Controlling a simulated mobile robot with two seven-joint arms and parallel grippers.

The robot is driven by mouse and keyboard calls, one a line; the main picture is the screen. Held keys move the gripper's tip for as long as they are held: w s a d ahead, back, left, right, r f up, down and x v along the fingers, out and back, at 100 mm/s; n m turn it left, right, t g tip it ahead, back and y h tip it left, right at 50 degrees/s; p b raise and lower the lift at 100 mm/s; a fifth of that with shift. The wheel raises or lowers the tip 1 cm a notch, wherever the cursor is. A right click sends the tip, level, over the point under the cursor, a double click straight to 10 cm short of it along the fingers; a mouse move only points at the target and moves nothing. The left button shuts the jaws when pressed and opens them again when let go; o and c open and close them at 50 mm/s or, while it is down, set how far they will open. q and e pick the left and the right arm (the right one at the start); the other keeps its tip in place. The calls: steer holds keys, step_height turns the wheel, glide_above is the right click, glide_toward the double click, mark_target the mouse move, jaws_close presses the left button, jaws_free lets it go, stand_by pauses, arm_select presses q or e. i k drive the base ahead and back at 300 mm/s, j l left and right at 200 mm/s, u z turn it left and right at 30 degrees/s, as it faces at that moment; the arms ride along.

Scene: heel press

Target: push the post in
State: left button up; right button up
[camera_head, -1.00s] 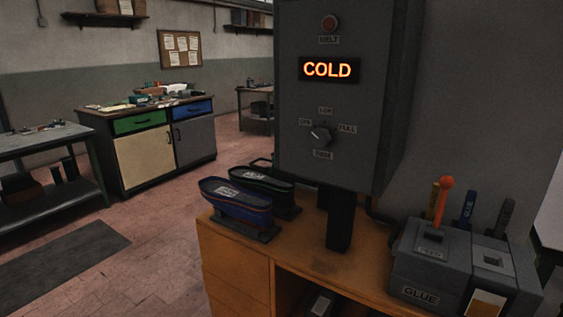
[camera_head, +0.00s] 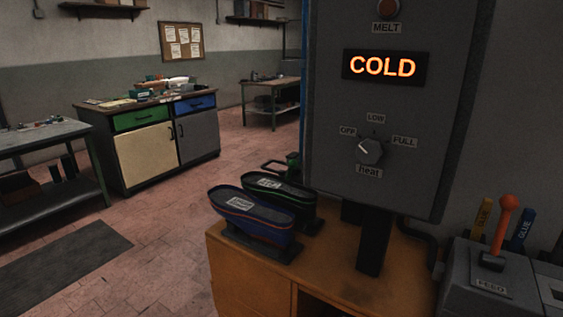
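A black upright post (camera_head: 374,246) stands on the wooden bench (camera_head: 245,268) under a grey control box (camera_head: 400,205). I cannot tell whether it is the post the task names. The box's display (camera_head: 388,67) reads COLD in orange. Below it a heat knob (camera_head: 369,150) has its white mark towards OFF. A red-orange round button or lamp (camera_head: 388,8) labelled MELT is at the top edge. Two shoe-shaped pieces, one blue (camera_head: 248,213) and one green (camera_head: 277,187), sit on dark stands at the bench's left end. Neither of my grippers is in view.
A grey unit labelled FEED (camera_head: 490,285) with an orange-knobbed lever (camera_head: 504,225) stands at the lower right. A yellow (camera_head: 482,220) and a blue GLUE handle (camera_head: 524,230) rise behind it. Cabinets (camera_head: 145,155) stand farther back.

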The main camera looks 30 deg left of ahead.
mark_target(297, 176)
steer(key=i+j+z, duration=0.15)
steer(key=j, duration=0.25)
steer(key=j+z, duration=0.1)
steer(key=j, duration=0.35)
steer(key=i+j, duration=0.1)
steer(key=j, duration=0.45)
steer(key=i+j+z, duration=0.1)
steer(key=j, duration=0.5)
steer(key=i+j+z, duration=0.1)
steer(key=j, duration=0.45)
